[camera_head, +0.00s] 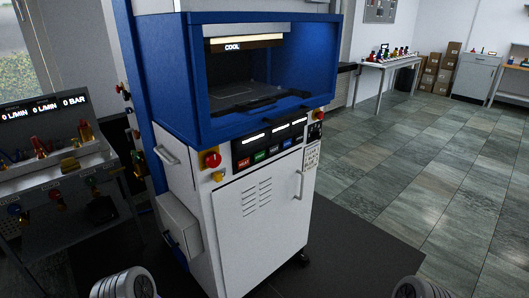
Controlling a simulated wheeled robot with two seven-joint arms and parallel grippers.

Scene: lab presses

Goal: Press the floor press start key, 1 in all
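The floor press (262,222) stands at the centre, with a white lower cabinet and a blue upper housing (170,90). A lit sign in its open chamber reads "COOL". Its control panel (270,141) has several small lit displays above a row of coloured keys. A red key (243,164), a green key (260,156) and a blue key (273,150) show there. The key labels are too small to read surely. A red round knob on yellow (212,160) is left of the panel. Only rounded grey parts of my arms show at the bottom edge; neither gripper is in view.
A bench with gauges and valves (50,160) stands at the left, reading 0 L/MIN and 0 BAR. A white side box (180,226) and handle stick out from the press. A table (385,66) and cardboard boxes (436,72) are at the back. Tiled floor is clear at right.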

